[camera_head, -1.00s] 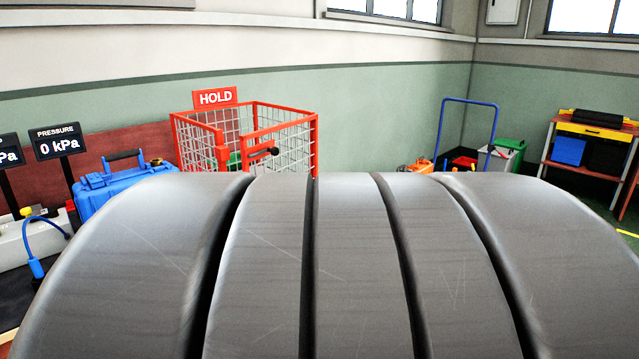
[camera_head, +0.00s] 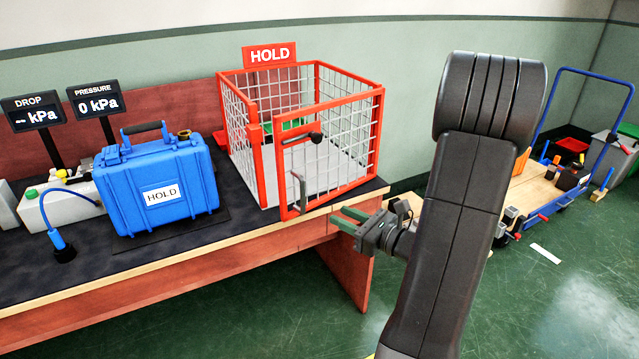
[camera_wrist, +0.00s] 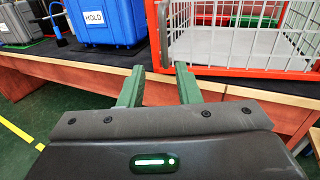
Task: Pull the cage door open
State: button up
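The cage (camera_head: 259,150) has a red frame with white mesh and stands on the bench under a HOLD sign. Its door (camera_head: 335,140) faces me and looks ajar: its left edge stands out from the front left post, leaving a gap. A grey bar handle (camera_head: 299,190) sits low on that edge, with a black knob (camera_head: 316,137) higher up. In the wrist view the door's red lower frame (camera_wrist: 235,71) and handle (camera_wrist: 163,22) lie beyond the fingers. My gripper (camera_head: 340,218) is open and empty, in front of the bench edge, below and right of the handle, not touching it.
A blue HOLD case (camera_head: 158,188) stands on the bench left of the cage, near pressure displays (camera_head: 98,100). The bench's front edge (camera_head: 200,260) runs close to my gripper. A loaded cart (camera_head: 545,190) stands at the right.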

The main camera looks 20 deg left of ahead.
aim_at(304, 196)
jog(key=x, duration=1.4)
jog(key=shift+w+d+r, duration=0.1)
jog(key=shift+w+r, duration=0.2)
grip_shut()
